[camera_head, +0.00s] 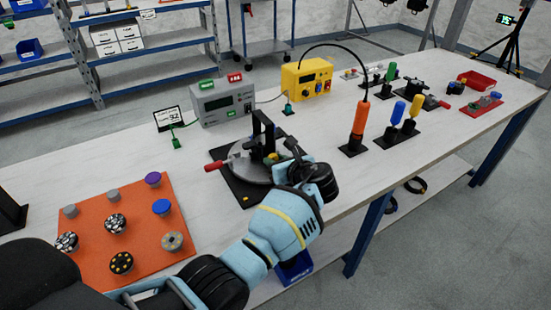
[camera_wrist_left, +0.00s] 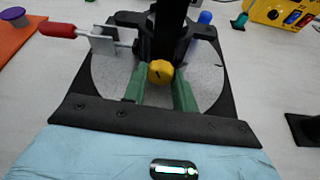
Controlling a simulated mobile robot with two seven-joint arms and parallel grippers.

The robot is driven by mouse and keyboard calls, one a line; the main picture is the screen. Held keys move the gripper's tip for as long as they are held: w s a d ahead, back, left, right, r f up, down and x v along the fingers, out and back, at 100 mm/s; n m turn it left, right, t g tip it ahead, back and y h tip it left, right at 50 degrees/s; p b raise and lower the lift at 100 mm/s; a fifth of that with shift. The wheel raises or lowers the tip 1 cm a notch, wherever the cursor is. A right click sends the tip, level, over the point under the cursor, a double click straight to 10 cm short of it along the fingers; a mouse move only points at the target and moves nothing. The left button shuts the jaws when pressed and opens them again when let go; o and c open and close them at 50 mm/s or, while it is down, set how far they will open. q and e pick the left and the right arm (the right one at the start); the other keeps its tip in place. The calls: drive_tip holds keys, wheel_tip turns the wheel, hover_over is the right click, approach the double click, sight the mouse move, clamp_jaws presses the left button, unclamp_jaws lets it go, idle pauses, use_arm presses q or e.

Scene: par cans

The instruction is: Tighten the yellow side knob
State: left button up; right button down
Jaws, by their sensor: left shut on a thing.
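The yellow side knob (camera_wrist_left: 160,72) shows in the left wrist view, on the near side of a black clamp-like fixture (camera_wrist_left: 172,40). My left gripper (camera_wrist_left: 160,84) has its green fingers on either side of the knob and is shut on it. In the head view the fixture (camera_head: 262,135) stands on a round grey plate over a black base. My left wrist comes in from the front right of it and hides most of the knob. My right gripper is not in view.
A red-handled clamp (camera_wrist_left: 57,29) sits at the fixture's left. An orange mat (camera_head: 95,238) with several small knobs lies at left. A grey meter box (camera_head: 224,102) and a yellow box (camera_head: 306,77) stand behind. An orange-handled tool (camera_head: 360,117) stands upright at right.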

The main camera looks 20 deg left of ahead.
use_arm(q)
drive_tip(key=shift+d+r+m+g+y+p, duration=0.1)
drive_tip(key=shift+m+g+y+p, duration=0.25)
drive_tip(key=shift+m+p, duration=0.2)
drive_tip(key=shift+m, duration=0.45)
drive_tip(key=shift+f+m+g+y, duration=0.25)
drive_tip(key=shift+m+g+y, duration=0.1)
drive_tip(key=shift+m+g, duration=0.15)
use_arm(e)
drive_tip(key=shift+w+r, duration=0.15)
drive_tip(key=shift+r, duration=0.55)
use_arm(q)
drive_tip(key=o, duration=1)
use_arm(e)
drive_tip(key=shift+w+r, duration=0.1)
